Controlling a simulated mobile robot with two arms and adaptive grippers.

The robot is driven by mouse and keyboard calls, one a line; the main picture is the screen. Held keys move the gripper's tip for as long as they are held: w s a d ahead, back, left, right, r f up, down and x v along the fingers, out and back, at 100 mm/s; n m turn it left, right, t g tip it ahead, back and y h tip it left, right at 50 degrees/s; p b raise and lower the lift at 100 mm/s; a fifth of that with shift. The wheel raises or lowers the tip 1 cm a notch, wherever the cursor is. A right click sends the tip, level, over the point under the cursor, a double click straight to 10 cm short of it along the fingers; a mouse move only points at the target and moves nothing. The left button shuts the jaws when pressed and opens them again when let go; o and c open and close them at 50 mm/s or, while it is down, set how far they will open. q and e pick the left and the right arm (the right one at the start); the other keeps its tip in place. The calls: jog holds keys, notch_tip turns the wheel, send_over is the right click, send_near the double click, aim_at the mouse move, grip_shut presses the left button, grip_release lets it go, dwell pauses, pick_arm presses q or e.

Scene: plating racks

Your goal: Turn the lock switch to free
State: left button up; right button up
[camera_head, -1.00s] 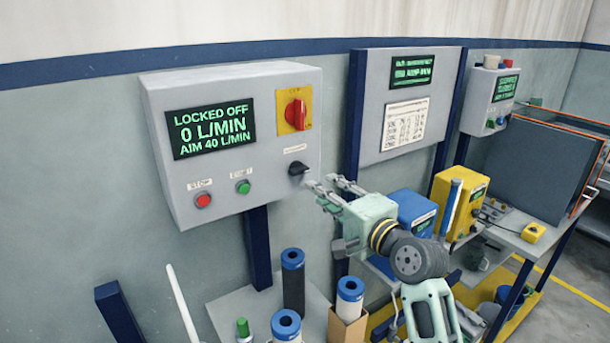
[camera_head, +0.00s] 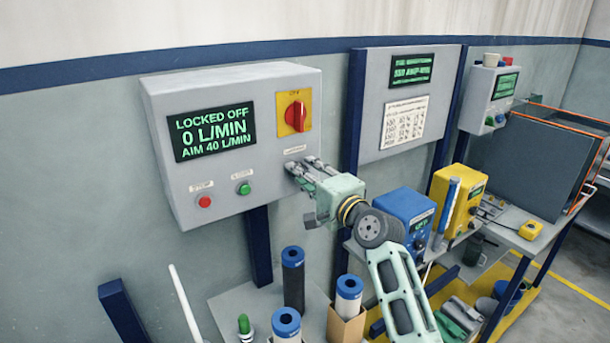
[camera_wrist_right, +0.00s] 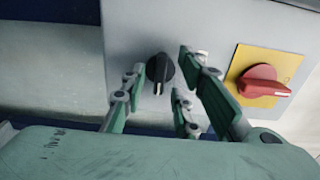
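The grey control box (camera_head: 235,95) hangs on the wall, and its green-lit screen (camera_head: 210,125) reads LOCKED OFF, 0 L/MIN, AIM 40 L/MIN. The small black knob (camera_wrist_right: 159,69) on the box's face shows in the right wrist view with its white mark pointing down; in the head view my fingers hide it. My right gripper (camera_head: 302,168) is at the box's lower right. In the right wrist view its fingers (camera_wrist_right: 163,72) are open on either side of the black knob, with small gaps to it. My left gripper is not in view.
A red rotary switch on a yellow plate (camera_head: 307,112) sits just above the knob. Red (camera_head: 204,201) and green (camera_head: 245,189) buttons are lower left. Blue-capped cylinders (camera_head: 292,275) stand below. A second panel (camera_head: 408,110) is to the right.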

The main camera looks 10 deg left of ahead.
jog(key=shift+c, duration=0.4)
grip_shut()
jog(key=shift+f, duration=0.1)
jog(key=shift+f+n+b, duration=0.1)
jog(key=shift+n+b, duration=4.9)
jog(key=shift+n, duration=4)
